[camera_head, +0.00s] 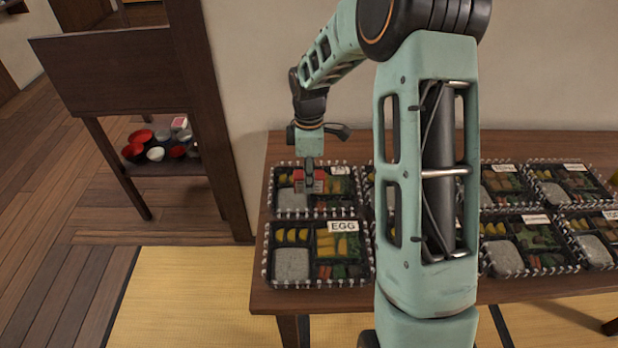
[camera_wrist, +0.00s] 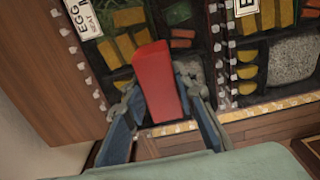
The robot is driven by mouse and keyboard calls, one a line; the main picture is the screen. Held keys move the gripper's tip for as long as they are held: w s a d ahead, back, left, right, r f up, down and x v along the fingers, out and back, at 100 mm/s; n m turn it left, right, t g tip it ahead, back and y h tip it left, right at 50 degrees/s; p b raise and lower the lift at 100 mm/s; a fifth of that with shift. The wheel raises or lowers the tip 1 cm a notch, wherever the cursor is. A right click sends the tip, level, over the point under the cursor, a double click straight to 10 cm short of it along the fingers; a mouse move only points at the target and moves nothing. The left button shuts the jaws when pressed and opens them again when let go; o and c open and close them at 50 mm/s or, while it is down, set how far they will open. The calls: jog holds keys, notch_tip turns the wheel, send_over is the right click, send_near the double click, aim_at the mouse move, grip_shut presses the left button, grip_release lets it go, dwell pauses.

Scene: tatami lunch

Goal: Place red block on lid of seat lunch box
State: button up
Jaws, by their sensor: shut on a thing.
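My gripper (camera_head: 309,176) is shut on a red block (camera_wrist: 157,80), which stands between its two blue fingers in the wrist view. In the head view the red block (camera_head: 319,186) is partly behind my gripper, over the back-left lunch box (camera_head: 275,197). In the wrist view a white label (camera_wrist: 83,18) on that box seems to read EGG and SEAT. The block hides part of the box. I cannot tell whether the block touches the lid.
A box labelled EGG (camera_head: 268,262) stands in front. Several more lunch boxes fill the low wooden table (camera_head: 290,300), partly behind my arm. A wall is close behind. A dark wooden stand (camera_head: 110,70) and red and white bowls (camera_head: 162,134) are at left.

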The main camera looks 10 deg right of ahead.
jog(key=shift+f, duration=0.15)
jog(key=o, duration=1.2)
jog(key=shift+c, duration=0.2)
notch_tip(320, 180, up, 12)
jog(key=p, duration=0.1)
jog(key=shift+w+r, duration=0.1)
jog(key=shift+r, duration=0.1)
